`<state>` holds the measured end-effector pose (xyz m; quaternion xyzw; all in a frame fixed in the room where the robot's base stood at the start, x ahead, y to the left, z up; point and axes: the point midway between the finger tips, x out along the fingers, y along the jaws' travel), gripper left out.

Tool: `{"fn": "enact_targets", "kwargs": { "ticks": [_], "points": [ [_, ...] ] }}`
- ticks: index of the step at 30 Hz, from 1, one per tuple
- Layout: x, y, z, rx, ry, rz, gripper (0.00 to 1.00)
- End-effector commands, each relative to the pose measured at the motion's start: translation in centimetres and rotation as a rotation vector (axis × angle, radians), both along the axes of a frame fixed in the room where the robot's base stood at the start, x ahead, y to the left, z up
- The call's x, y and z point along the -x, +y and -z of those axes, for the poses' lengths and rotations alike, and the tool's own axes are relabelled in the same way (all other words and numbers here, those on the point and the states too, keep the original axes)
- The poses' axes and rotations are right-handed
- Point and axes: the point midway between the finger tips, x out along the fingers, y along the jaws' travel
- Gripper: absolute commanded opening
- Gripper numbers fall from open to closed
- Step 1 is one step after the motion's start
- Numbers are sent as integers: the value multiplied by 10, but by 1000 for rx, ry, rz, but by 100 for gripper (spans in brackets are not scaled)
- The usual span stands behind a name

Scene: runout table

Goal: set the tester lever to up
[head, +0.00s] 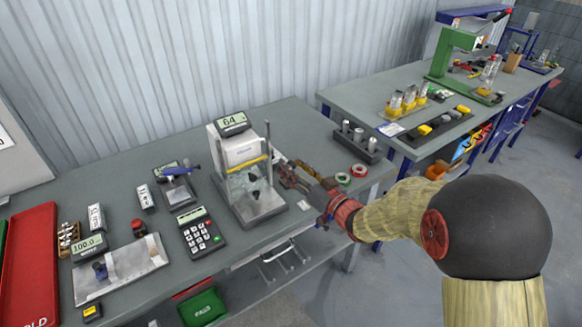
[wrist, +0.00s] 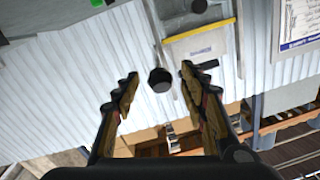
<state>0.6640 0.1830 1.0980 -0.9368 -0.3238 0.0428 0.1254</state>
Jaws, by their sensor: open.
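The tester (head: 236,150) is a white box-shaped machine with a display on top, a yellow bar across its front and a metal base. A thin rod (head: 267,143), which looks like its lever, stands nearly upright along its right side in the head view. In the wrist view a round black knob (wrist: 160,80) shows between my fingers, with a thin rod running up from it past the tester (wrist: 196,45). My gripper (head: 286,174) is beside the tester's right side, its fingers (wrist: 156,84) open around the knob in the picture. I cannot tell whether they touch it.
A calculator-like keypad (head: 200,236) and a blue-handled device (head: 177,185) stand left of the tester on the grey table (head: 110,190). Tape rolls (head: 358,171) and a block with cylinders (head: 356,140) are to the right. A second table (head: 350,95) stands beyond.

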Motion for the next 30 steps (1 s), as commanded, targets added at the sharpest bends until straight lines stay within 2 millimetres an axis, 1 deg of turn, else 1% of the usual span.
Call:
{"fn": "enact_targets", "kwargs": {
  "ticks": [3, 6, 14, 30],
  "points": [
    [-9, 7, 1, 1, 0, -1, 43],
    [-12, 9, 1, 1, 1, 0, 43],
    [-13, 10, 0, 1, 1, 1, 43],
    [-13, 10, 0, 1, 1, 1, 12]
  ]
}}
